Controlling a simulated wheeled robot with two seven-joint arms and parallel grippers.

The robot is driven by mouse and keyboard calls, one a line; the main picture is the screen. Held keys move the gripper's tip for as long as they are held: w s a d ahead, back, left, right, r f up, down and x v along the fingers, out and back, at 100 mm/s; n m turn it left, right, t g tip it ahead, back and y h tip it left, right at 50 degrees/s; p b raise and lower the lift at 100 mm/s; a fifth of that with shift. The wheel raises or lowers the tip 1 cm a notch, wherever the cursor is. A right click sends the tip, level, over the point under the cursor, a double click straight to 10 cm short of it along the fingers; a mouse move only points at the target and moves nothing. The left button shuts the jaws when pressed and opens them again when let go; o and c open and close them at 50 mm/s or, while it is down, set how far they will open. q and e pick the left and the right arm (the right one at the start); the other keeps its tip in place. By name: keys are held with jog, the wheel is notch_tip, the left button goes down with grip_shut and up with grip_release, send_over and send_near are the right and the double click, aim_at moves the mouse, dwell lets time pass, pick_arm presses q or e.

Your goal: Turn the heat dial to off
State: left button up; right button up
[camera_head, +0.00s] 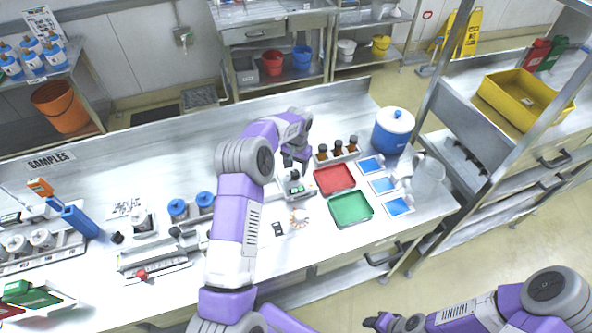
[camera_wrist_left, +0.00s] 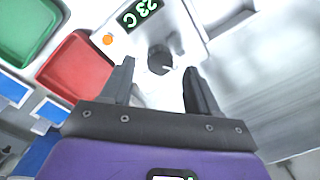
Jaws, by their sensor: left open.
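The heat dial (camera_wrist_left: 160,59) is a dark round knob with a pale pointer mark, on a white device (camera_wrist_left: 140,22). The device has a green-digit display (camera_wrist_left: 138,14) reading about 23 C and an orange button (camera_wrist_left: 107,39). In the head view the device (camera_head: 294,190) stands on the bench left of the red tray, and the dial is too small to make out. My left gripper (camera_head: 296,160) is open above the device. In the left wrist view its fingertips (camera_wrist_left: 160,68) stand either side of the dial; contact cannot be told. My right gripper (camera_head: 382,322) is at the bottom edge, its jaws unclear.
A red tray (camera_head: 334,179) and a green tray (camera_head: 351,209) lie right of the device. Blue-topped jars (camera_head: 178,208) are left of my left arm.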

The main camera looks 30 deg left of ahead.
aim_at(295, 174)
pick_arm(q)
jog(key=shift+f, duration=1.35)
jog(key=c, duration=1)
jog(key=shift+c, duration=0.2)
